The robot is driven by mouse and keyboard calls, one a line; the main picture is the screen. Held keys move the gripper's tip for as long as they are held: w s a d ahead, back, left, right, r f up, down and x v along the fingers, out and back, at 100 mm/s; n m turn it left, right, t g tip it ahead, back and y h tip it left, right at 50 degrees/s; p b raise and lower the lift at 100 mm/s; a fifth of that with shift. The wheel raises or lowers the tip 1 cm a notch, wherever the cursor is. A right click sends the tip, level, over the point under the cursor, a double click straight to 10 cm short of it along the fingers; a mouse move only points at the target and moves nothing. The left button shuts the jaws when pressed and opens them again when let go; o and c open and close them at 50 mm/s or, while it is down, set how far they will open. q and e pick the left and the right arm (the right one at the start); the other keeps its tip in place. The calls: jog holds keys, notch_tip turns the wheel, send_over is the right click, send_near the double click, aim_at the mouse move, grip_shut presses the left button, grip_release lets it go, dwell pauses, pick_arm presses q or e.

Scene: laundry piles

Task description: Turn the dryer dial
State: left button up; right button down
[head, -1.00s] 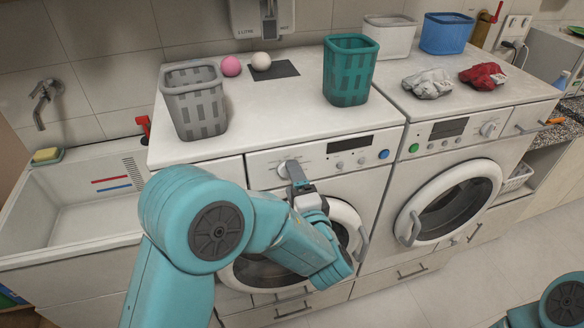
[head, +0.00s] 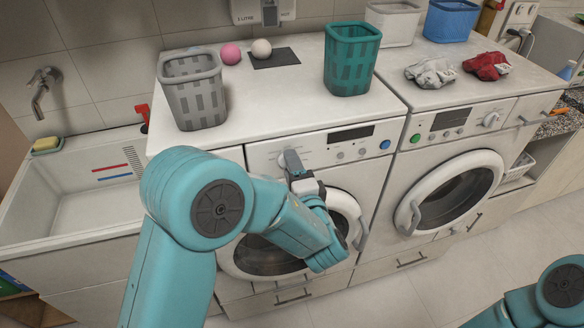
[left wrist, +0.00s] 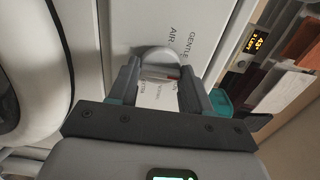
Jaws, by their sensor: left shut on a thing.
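The dryer (head: 262,172) is the left of two white front-loading machines. Its round pale dial (left wrist: 160,60) sits at the left end of its control panel. The dial has a red mark on its edge, and the panel beside it is printed with words such as GENTLE and AIR. My left gripper (head: 290,160) is at the dial with a finger on each side, shut on it. In the left wrist view the two fingers (left wrist: 158,84) straddle the dial. In the head view the gripper hides part of the dial. My right gripper is out of view.
A grey basket (head: 193,92), a teal basket (head: 350,60) and two balls stand on the dryer top. A second machine (head: 490,140) with its own dial stands to the right, with crumpled cloths on top. A sink (head: 70,195) is at the left.

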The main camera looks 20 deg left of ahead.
pick_arm(q)
jog(key=shift+r+m+b, duration=0.1)
jog(key=shift+m+b, duration=2.9)
jog(key=shift+m, duration=4.8)
jog(key=o, duration=1.1)
jog(key=shift+c, duration=0.2)
